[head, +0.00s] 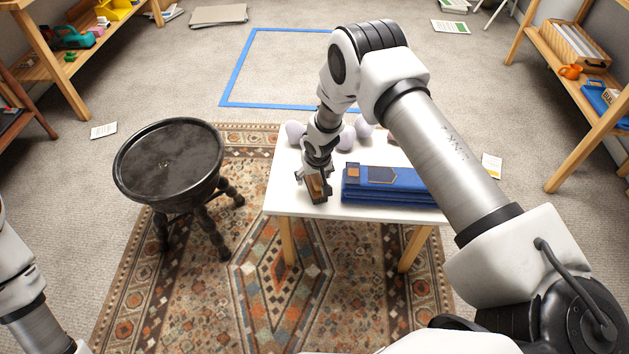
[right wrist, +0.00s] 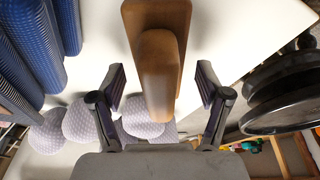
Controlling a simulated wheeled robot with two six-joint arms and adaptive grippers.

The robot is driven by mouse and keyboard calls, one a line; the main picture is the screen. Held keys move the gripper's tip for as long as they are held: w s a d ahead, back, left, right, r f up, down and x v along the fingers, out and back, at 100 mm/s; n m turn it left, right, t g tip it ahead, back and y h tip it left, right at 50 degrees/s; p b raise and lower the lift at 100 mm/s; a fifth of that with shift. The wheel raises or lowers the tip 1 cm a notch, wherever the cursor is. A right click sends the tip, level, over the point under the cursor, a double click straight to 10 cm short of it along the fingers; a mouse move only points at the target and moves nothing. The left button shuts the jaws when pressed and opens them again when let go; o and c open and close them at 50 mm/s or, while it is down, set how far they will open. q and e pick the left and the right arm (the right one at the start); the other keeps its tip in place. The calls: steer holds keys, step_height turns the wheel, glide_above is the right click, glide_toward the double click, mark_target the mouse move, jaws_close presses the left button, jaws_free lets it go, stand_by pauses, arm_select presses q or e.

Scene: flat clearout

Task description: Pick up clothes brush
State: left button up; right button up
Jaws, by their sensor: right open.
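The clothes brush (head: 317,190) is a brown wooden block with a raised grip, lying on the white table (head: 285,205) near its front left corner. In the right wrist view the brush (right wrist: 158,70) shows large, with its grip between the two fingers. My right gripper (head: 314,178) is directly over the brush. In the right wrist view my right gripper (right wrist: 160,88) is open, with a finger on each side of the brush and a visible gap to each. Only part of my left arm shows at the left edge of the head view; its gripper is out of sight.
Folded blue cloth (head: 385,197) lies on the table right of the brush. Several pale dotted balls (head: 295,131) sit behind it, also in the right wrist view (right wrist: 85,121). A round black stool (head: 168,160) stands to the left. Blue tape (head: 238,75) marks the floor behind.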

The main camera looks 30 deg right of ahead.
steer(key=shift+f, duration=0.2)
stand_by(0.3)
steer(key=c, duration=1.4)
steer(key=shift+r, duration=0.35)
step_height(320, 180, up, 10)
steer(key=shift+f+p, duration=0.1)
steer(key=shift+p, duration=0.7)
